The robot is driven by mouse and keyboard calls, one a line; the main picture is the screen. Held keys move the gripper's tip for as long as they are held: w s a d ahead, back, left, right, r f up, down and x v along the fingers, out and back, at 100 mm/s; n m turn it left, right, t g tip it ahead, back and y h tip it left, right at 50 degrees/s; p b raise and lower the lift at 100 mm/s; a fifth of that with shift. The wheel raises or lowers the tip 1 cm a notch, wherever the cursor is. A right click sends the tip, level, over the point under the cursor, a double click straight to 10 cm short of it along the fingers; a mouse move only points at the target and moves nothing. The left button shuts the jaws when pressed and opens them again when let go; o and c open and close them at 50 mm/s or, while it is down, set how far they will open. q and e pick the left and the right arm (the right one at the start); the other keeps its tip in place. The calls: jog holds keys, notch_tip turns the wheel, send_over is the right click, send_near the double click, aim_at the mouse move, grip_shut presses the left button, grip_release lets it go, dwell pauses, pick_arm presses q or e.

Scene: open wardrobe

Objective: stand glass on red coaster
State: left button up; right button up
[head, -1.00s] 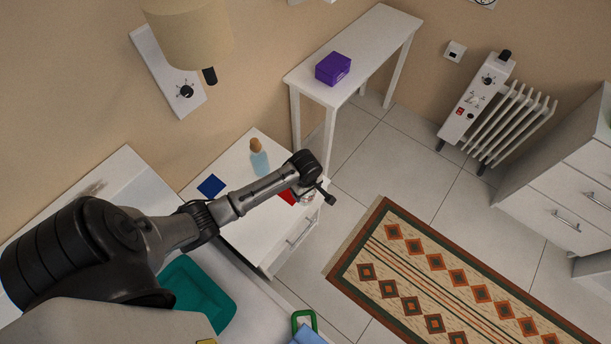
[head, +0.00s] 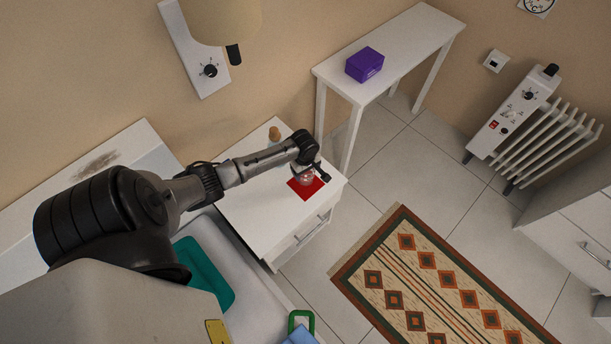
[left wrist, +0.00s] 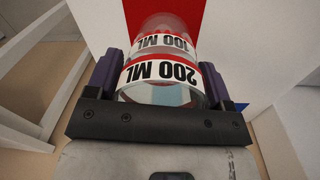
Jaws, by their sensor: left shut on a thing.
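The clear glass (head: 306,178) with red-and-white volume bands is between the fingers of my left gripper (head: 311,173), which is shut on it. In the left wrist view the glass (left wrist: 165,72) sits between the two purple-grey finger pads (left wrist: 157,80). The red coaster (head: 297,190) lies on the white cabinet top, near its front right edge. In the head view the glass overlaps the coaster; in the left wrist view the coaster (left wrist: 185,10) shows behind its far end. I cannot tell whether the glass touches it. My right gripper is not in view.
A cork-topped bottle (head: 274,133) stands behind my left arm on the cabinet (head: 262,222), partly hidden. A teal tray (head: 207,275) lies at lower left. A white side table (head: 425,38) holds a purple box (head: 365,64).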

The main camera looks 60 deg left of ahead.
pick_arm(q)
jog(key=shift+a+f, duration=0.15)
jog(key=shift+f, duration=0.05)
notch_tip(320, 180, down, 3)
jog(key=shift+f+b, duration=0.1)
jog(key=shift+b, duration=0.75)
jog(key=shift+f, duration=0.2)
jog(key=shift+f, duration=0.2)
jog(key=o, duration=1)
